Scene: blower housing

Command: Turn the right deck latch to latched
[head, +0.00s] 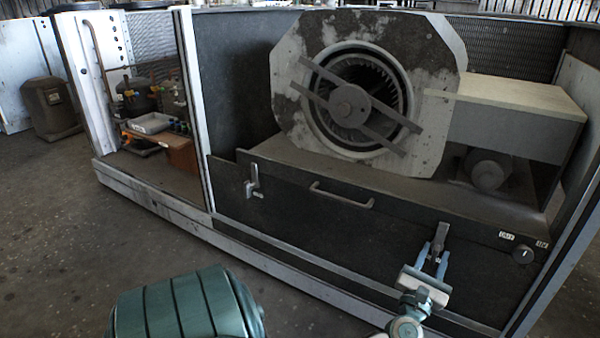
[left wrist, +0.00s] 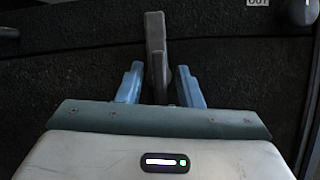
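The right deck latch (head: 441,236) is a grey lever on the dark front panel below the blower. Its lever points up, leaning slightly, in the head view. In the left wrist view the lever (left wrist: 155,40) stands nearly upright between my blue fingers. My left gripper (head: 434,256) is open, with one finger on each side of the lever's lower part. In the left wrist view the gripper (left wrist: 159,75) shows a gap on both sides of the lever, a narrow one on the right. The latch's lower end is hidden by the gripper. My right gripper is not in view.
A second latch (head: 253,183) sits to the left on the same panel, with a bar handle (head: 341,196) between. A round knob (head: 522,254) and small labels are at right. The blower (head: 350,100) stands above. Open floor (head: 50,240) lies at left.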

